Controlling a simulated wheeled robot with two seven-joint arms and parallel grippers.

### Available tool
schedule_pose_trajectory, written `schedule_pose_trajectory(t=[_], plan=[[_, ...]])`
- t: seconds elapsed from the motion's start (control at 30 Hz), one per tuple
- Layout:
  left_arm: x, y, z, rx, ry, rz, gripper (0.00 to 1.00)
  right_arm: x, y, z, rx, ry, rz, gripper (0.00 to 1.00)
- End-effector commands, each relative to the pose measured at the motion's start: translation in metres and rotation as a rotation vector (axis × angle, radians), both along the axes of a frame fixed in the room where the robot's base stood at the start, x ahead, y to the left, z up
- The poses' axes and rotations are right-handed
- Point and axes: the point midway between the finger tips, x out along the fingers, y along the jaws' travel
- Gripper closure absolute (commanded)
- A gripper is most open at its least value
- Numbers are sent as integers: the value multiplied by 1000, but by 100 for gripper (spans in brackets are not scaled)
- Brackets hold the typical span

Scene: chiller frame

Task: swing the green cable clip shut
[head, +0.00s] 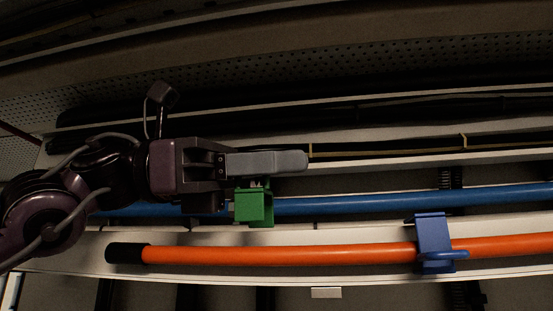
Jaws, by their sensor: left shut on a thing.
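The green cable clip (254,207) sits on the blue cable (370,204), left of centre in the head view. My left gripper (290,161) comes in from the left and is shut on the clip's upper part, its grey fingers lying across the clip's top. The fingers hide that upper part, so I cannot tell how far the clip is swung. My right gripper is not in view.
An orange cable (300,254) with a black end (127,253) runs below the blue one. A blue clip (433,242) sits on it at the right. Dark cables (400,108) lie along the rail above. A perforated panel (400,65) is behind.

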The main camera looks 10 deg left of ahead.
Motion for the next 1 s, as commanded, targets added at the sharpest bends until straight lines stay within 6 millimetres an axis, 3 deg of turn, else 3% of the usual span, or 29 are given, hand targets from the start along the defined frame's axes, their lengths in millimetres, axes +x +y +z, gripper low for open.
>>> schedule_pose_trajectory(t=[0.37, 0.7, 1.0], plan=[[-6, 1, -9, -2, -106, 1, 100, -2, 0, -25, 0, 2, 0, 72], [-17, 0, -23, -3, -357, 2, 100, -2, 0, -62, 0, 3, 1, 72], [-22, 1, -32, -4, -540, 3, 100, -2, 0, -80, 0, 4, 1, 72]])
